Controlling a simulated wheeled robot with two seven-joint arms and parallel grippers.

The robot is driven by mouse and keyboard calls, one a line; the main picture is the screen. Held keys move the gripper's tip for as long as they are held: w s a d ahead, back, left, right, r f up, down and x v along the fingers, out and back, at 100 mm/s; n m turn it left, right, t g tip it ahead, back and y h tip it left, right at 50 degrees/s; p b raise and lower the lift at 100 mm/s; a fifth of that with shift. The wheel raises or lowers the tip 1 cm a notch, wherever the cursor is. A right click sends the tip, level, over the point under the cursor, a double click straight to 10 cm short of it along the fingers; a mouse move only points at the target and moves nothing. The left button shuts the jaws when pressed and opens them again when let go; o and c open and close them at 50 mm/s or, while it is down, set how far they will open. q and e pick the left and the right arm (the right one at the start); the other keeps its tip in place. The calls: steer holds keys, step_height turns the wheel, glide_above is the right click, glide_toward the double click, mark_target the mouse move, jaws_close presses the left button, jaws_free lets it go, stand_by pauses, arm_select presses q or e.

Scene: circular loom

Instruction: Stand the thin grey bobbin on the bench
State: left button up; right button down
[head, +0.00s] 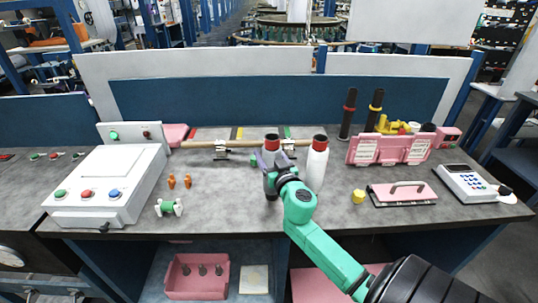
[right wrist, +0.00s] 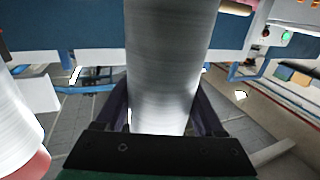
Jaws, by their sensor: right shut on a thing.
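The thin grey bobbin (head: 271,145) has a red top and is upright in the head view, near the middle of the bench (head: 240,215). My right gripper (head: 272,164) is shut on it and hides part of its body. In the right wrist view the grey bobbin (right wrist: 172,55) rises between the two dark fingers of my right gripper (right wrist: 162,112). I cannot tell whether its base touches the bench. My left gripper is not in view.
A white bobbin (head: 317,168) with a red top stands close on the right. A white control box (head: 110,180) is at left. Pink racks (head: 378,150), a pink plate (head: 402,196) and a keypad device (head: 466,184) are at right. The bench front is clear.

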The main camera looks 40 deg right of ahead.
steer(key=shift+f+b, duration=0.45)
steer(key=shift+b, duration=0.05)
jaws_free()
steer(key=b+v, duration=0.4)
steer(key=v, duration=1)
steer(key=shift+s, duration=0.35)
steer(key=shift+a, duration=0.1)
